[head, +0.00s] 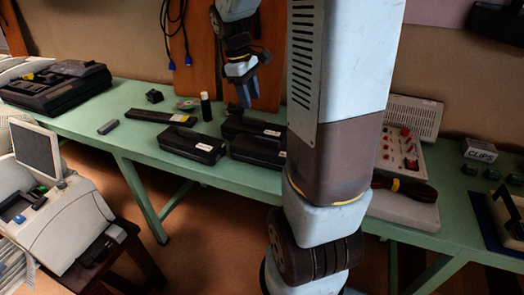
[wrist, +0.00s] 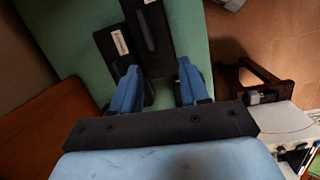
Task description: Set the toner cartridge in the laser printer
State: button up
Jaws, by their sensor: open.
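Black cartridge-like boxes with white labels lie on the green table: a front one (head: 193,147), one to its right (head: 258,150) and one behind (head: 250,126). I cannot tell which is the toner cartridge. My gripper (head: 243,92) is open and empty above and behind them. In the wrist view, its blue fingers (wrist: 157,80) point towards two black boxes, one with a white label (wrist: 112,48) and one with a grey ridge (wrist: 157,35). The laser printer (head: 60,222), white with its lid raised, stands low at the left; part shows in the wrist view (wrist: 285,125).
The green table (head: 125,98) also holds a flat black bar (head: 160,117), a small dark bottle (head: 206,107), a black machine (head: 58,90) and a control box with red buttons (head: 405,145). The printer sits on a dark wooden stool (head: 125,255). My arm hides the table's middle.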

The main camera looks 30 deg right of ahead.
notch_tip(320, 180, down, 3)
jog(key=w+d+n+g, duration=0.1)
jog(key=w+d, duration=0.1)
send_over(266, 138)
jog(key=w+a, duration=0.1)
jog(key=a, duration=0.1)
jog(key=x, duration=0.3)
jog(key=w+x, duration=0.1)
jog(key=x, duration=0.2)
jog(key=a+x, duration=0.1)
jog(key=x, duration=0.2)
jog(key=shift+w+f, duration=0.2)
jog(key=shift+w, duration=0.2)
jog(key=shift+d+x, duration=0.2)
jog(key=shift+x, duration=1.15)
jog(key=shift+d+x, duration=0.2)
jog(key=shift+x, duration=1.15)
jog(key=shift+c, duration=0.2)
grip_shut()
